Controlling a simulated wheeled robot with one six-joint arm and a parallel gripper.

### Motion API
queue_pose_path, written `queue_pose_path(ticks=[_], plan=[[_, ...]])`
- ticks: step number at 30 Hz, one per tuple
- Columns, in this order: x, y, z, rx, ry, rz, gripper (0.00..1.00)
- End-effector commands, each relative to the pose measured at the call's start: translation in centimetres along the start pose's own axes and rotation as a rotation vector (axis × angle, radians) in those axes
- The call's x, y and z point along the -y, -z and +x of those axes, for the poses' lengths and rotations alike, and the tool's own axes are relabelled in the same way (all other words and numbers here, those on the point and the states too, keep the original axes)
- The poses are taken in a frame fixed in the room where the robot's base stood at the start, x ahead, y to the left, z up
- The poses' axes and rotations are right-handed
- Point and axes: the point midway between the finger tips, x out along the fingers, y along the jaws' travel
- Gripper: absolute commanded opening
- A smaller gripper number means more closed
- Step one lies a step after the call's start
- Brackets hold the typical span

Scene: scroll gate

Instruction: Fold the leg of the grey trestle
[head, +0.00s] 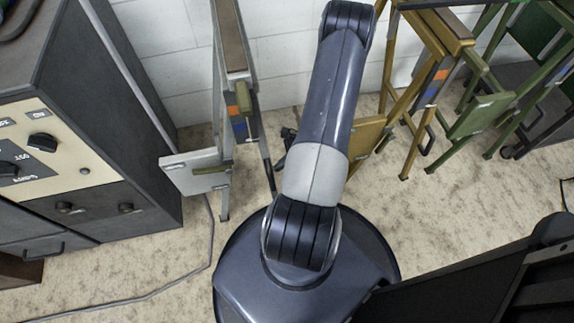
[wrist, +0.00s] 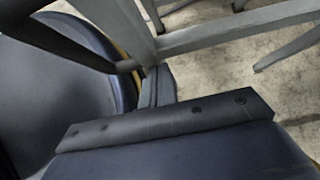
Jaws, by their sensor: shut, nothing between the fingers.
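The grey trestle (head: 219,85) stands left of my arm in the head view, upright, with a brown top, an orange and blue patch and a pale grey panel (head: 195,171) low on its left. My arm hides part of its right side. In the wrist view its grey bars (wrist: 240,31) cross the top, and a dark bar (wrist: 70,45) runs in from the upper left. My gripper (wrist: 157,85) is shut and empty, with its fingertips close beside the grey bars and the end of the dark bar. I cannot tell whether they touch. The head view does not show the fingers clearly.
A dark cabinet (head: 140,185) with dials stands at the left. An ochre trestle (head: 410,95) and green trestles (head: 481,114) stand right of my arm. A white block wall (head: 175,55) closes the back. A cable (head: 209,240) lies on the floor.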

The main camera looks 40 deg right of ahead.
Motion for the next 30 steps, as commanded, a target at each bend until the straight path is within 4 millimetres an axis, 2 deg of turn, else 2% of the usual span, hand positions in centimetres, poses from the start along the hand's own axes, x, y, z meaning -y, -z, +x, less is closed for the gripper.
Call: queue_pose_path(ticks=[6,10,14,21,25,30], plan=[[0.0,0.0,0.1,0.001,0.0,0.0,0.0],[0.0,-0.6,1.2,0.031,-0.004,-0.002,0.0],[-0.1,-2.4,3.6,0.104,-0.006,-0.002,0.0],[-0.1,-6.9,7.3,0.255,-0.006,-0.003,0.0],[-0.1,-8.3,7.9,0.295,-0.003,0.0,0.0],[-0.1,-8.8,8.0,0.307,-0.005,0.001,0.0]])
